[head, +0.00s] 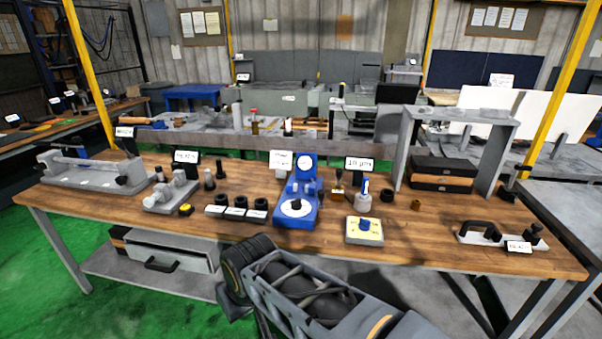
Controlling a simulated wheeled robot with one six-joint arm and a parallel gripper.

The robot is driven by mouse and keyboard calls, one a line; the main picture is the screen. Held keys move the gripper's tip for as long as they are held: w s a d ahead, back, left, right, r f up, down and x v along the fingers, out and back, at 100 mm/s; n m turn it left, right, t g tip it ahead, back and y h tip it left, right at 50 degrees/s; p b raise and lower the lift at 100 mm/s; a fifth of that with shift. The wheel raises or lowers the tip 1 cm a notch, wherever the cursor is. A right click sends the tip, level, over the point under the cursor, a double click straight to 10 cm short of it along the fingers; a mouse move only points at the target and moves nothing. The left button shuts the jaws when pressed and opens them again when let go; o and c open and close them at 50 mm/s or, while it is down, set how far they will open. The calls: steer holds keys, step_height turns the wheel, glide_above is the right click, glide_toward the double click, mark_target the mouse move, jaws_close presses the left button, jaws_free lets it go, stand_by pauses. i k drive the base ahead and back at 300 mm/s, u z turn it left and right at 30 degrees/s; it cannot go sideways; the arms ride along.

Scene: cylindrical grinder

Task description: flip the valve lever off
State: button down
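No part in the head view is clearly recognisable as the valve lever. A small red-topped upright part (253,112) stands at the grinder (290,105) behind the bench; it is too small to tell what it is. A pale yellow block with a blue knob (364,228) sits near the bench's front edge, and I cannot tell whether the knob is a valve part. My arm crosses the bottom middle of the view, in front of the bench. My gripper is not visible, so its opening and what it may hold are hidden.
The wooden bench (410,244) carries a blue dial gauge stand (297,208), several black rings on white blocks, a grey frame (497,155) over stacked black cases (443,166), and a handled plate (480,239). A drawer unit (170,258) sits below. Green floor is clear at front left.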

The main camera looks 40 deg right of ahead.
mark_target(340, 171)
steer(key=u, duration=0.05)
steer(key=i, duration=0.85)
steer(key=z, duration=0.65)
steer(key=i, duration=0.4)
steer(key=z, duration=0.35)
